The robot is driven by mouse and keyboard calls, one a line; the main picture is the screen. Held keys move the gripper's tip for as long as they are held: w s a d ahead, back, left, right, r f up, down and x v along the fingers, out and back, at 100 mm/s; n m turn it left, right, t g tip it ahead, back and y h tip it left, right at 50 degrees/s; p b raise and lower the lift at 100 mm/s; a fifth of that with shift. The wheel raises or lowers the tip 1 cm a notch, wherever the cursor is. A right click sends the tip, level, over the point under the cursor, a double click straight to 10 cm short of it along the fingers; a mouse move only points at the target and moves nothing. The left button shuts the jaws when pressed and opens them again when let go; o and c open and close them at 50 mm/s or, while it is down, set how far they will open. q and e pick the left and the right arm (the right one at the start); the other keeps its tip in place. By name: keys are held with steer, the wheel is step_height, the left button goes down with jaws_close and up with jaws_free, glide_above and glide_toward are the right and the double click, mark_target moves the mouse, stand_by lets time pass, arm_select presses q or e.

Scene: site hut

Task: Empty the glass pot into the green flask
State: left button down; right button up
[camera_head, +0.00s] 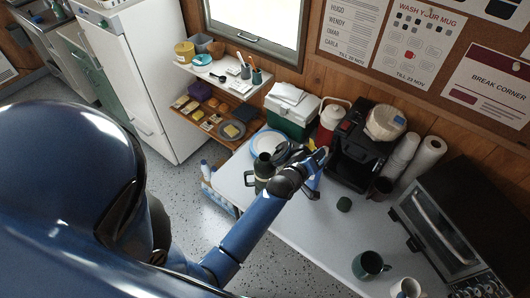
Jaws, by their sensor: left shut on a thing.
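The green flask (263,166) stands upright and open on the counter, left of my left wrist. A dark, glassy round shape, which looks like the glass pot (283,153), is just right of the flask's mouth and behind my wrist. My left gripper (317,163) is shut on the pot, seemingly at its handle side; the hold is small and partly hidden. I cannot tell the pot's exact tilt, or whether liquid is flowing. A small dark green cap (344,204) lies on the counter. My right gripper is out of view.
The black coffee maker (365,145) and red jug (331,122) stand close behind the gripper. A white plate (268,140) is behind the flask. A green mug (369,265), white mug (406,288) and toaster oven (440,230) are at the right.

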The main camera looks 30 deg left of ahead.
arm_select(q)
steer(key=r, duration=0.1)
steer(key=a+r+n+b, duration=0.1)
steer(key=a+r+n+h+b, duration=0.1)
steer(key=shift+s+r+t, duration=0.15)
steer(key=shift+r+t, duration=0.2)
steer(key=shift+t, duration=0.05)
steer(key=shift+s+a+r+n+h+b, duration=0.2)
steer(key=shift+a+r+n+h+b, duration=0.1)
steer(key=shift+a+r+n+b, duration=0.75)
steer(key=shift+s+a+r+t, duration=0.1)
steer(key=shift+a+r+t, duration=0.2)
steer(key=shift+a+r, duration=0.1)
steer(key=shift+s+a+r+n+b, duration=0.15)
steer(key=shift+a+r+n+b, duration=0.4)
steer(key=shift+a+b, duration=0.25)
steer(key=shift+s+a+r+n+t+h+b, duration=0.1)
steer(key=shift+a+r+n+t+h+b, duration=0.1)
steer(key=shift+a+r+n+t, duration=0.25)
steer(key=shift+s+a+r+n+t+h+b, duration=0.1)
steer(key=shift+a+r+n+t+b, duration=0.2)
steer(key=shift+a, duration=0.35)
steer(key=shift+s+a+n, duration=0.1)
steer(key=shift+a+n, duration=0.25)
steer(key=shift+a+r, duration=0.1)
